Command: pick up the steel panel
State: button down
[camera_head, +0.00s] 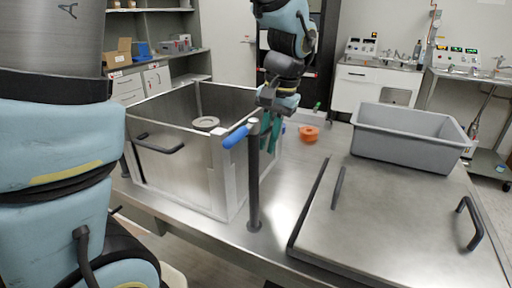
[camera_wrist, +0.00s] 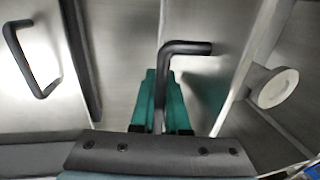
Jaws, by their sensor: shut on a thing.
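A flat steel panel (camera_head: 405,215) with a dark edge and two dark bar handles lies on the table at the right. In the wrist view part of it (camera_wrist: 20,95) shows at the left, apart from my fingers. My gripper (camera_head: 269,132) is at the right side of an open steel box (camera_head: 172,170). Its green fingers (camera_wrist: 160,98) are shut on a dark bent handle (camera_wrist: 188,47). The handle appears to join the box's right wall in the wrist view. The contact is partly hidden in the head view.
A dark post (camera_head: 254,190) with a blue lever (camera_head: 236,136) stands beside the box. A grey bin (camera_head: 408,145) sits at the panel's far edge. A pale ring (camera_head: 206,124) is inside the box. An orange object (camera_head: 309,134) lies beyond my gripper.

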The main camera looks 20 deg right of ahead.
jog(key=shift+r, duration=0.1)
notch_tip(320, 180, up, 28)
dwell(0.9)
